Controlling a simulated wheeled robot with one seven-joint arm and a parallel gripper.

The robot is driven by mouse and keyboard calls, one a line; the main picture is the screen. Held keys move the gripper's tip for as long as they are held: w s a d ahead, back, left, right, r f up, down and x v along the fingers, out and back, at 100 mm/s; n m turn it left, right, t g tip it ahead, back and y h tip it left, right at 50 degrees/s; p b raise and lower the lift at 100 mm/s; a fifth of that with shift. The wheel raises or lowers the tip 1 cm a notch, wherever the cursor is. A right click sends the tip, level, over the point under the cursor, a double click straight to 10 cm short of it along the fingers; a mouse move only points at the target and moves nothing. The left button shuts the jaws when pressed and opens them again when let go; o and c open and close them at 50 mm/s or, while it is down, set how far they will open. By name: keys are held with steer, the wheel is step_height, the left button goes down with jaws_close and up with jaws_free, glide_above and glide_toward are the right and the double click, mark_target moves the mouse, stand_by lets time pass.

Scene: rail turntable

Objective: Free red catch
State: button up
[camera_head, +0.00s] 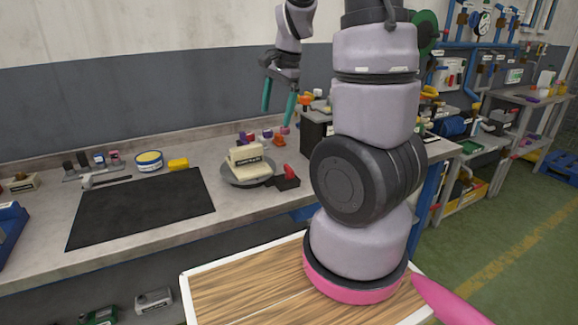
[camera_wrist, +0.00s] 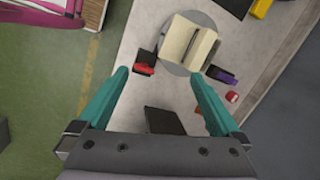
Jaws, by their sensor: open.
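The red catch (camera_head: 290,171) sits on a small black block (camera_head: 288,183) at the front right of the turntable on the bench. It also shows in the wrist view (camera_wrist: 144,69), near the left fingertip. The grey round turntable (camera_head: 231,179) carries a cream stepped block (camera_head: 248,165) with a dark label. In the wrist view the turntable (camera_wrist: 170,57) lies ahead of the fingers, with the cream block (camera_wrist: 187,42) on it. My gripper (camera_head: 278,103) is open and empty, raised above the bench behind the catch. Its teal fingers point down, apart from everything.
A black mat (camera_head: 142,207) lies on the bench to the left, with a yellow-blue tin (camera_head: 149,161) and a yellow block (camera_head: 178,165) behind it. Small purple and orange pieces (camera_head: 265,137) stand behind the turntable. A dark box (camera_head: 317,138) stands to the right.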

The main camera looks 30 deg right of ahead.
mark_target(289, 167)
steer(key=d+f+m, duration=0.1)
steer(key=f, duration=0.5)
steer(key=w+d+f+m+g+h, duration=0.1)
steer(key=d+f, duration=0.1)
steer(key=f, duration=0.5)
steer(key=w+d+f+m+g, duration=0.1)
steer(key=d+f, duration=0.1)
steer(key=f, duration=0.5)
steer(key=shift+w+f+m+h, duration=0.1)
steer(key=shift+w+m+h, duration=0.2)
steer(key=shift+h, duration=0.1)
steer(key=c, duration=1.3)
